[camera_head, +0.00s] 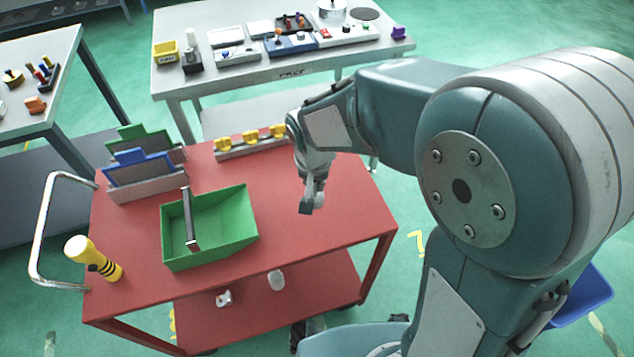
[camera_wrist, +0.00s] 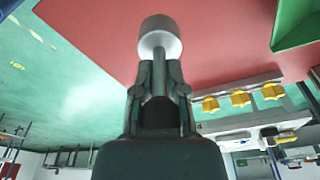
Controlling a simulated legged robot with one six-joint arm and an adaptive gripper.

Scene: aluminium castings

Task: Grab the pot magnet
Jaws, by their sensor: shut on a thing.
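The pot magnet (camera_wrist: 160,40), a short round silvery piece with a dull grey-brown face, sits at the tips of my gripper (camera_wrist: 158,62) in the wrist view. The fingers are shut on it. In the head view my gripper (camera_head: 311,199) points down over the right half of the red cart top (camera_head: 330,228), to the right of the green bin. The magnet is too small there to make out clearly from the fingers. I cannot tell how far it is above the cart top.
The green bin (camera_head: 240,226) with a dark handle stands mid-cart. Blue (camera_head: 143,168) and green file holders and a rail with yellow knobs (camera_head: 250,138) line the back. The cart's right front is clear.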

